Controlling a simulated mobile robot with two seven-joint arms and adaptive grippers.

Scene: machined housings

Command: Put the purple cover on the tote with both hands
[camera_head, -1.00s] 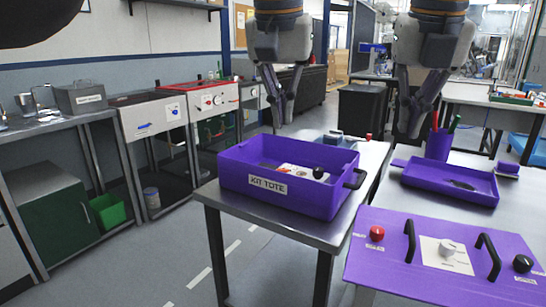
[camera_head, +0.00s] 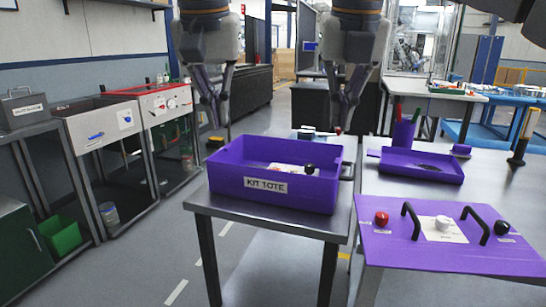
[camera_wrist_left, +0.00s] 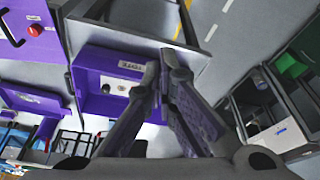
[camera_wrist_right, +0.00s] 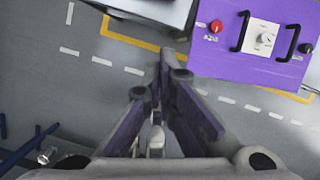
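The open purple tote (camera_head: 312,196), labelled KIT TOTE, stands on a small steel table. It holds a white card with a black knob. The purple cover (camera_head: 390,246) is a flat panel with two black handles and red, white and black knobs; it lies right of the tote. The cover also shows in the right wrist view (camera_wrist_right: 220,62). My left gripper (camera_head: 222,121) hangs behind the tote's left side, empty, its fingertips close together. My right gripper (camera_head: 344,128) hangs behind the tote's right end, also empty with its tips together. Neither touches tote or cover.
A shallow purple tray (camera_head: 440,173) and a purple pen cup (camera_head: 404,133) stand on the table behind the cover. Workbenches with a red-topped unit (camera_head: 165,103) line the left wall. Open floor lies left of the tote's table.

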